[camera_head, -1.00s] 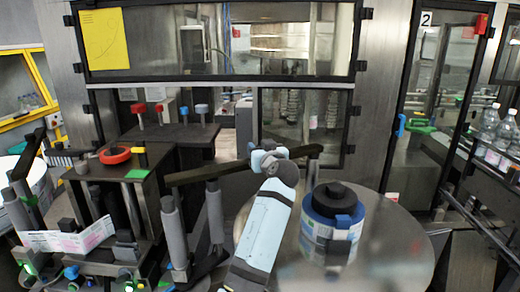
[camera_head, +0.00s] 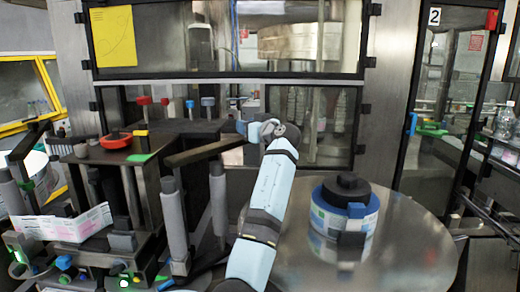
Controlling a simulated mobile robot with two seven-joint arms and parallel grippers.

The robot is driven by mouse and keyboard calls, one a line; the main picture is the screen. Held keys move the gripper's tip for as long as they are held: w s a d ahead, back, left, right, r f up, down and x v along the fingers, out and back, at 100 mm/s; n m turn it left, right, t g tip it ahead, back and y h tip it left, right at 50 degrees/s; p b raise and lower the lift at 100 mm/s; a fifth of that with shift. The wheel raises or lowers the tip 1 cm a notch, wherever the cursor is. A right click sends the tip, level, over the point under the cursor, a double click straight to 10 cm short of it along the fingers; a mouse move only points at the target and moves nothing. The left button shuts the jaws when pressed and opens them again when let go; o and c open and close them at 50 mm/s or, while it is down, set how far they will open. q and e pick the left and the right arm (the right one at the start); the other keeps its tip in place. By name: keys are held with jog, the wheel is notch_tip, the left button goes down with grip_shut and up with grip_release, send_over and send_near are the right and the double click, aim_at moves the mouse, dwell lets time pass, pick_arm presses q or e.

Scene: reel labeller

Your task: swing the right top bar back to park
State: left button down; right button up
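The right top bar (camera_head: 208,152) is a dark flat arm above the grey upright rollers, left of the round metal table. It runs from above the rollers toward the upper right, and its far end is near my gripper. My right gripper (camera_head: 241,128) is at the end of the pale blue arm, beside and slightly above that far end. Its fingers are small and partly hidden by the wrist, so I cannot tell if they touch the bar or are closed. My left gripper is out of view.
A blue and white reel with a black hub (camera_head: 344,209) stands on the round metal table (camera_head: 415,245), right of my arm. A paper label strip (camera_head: 65,226) hangs at the left. A glazed cabinet (camera_head: 300,45) stands behind. The table's right side is clear.

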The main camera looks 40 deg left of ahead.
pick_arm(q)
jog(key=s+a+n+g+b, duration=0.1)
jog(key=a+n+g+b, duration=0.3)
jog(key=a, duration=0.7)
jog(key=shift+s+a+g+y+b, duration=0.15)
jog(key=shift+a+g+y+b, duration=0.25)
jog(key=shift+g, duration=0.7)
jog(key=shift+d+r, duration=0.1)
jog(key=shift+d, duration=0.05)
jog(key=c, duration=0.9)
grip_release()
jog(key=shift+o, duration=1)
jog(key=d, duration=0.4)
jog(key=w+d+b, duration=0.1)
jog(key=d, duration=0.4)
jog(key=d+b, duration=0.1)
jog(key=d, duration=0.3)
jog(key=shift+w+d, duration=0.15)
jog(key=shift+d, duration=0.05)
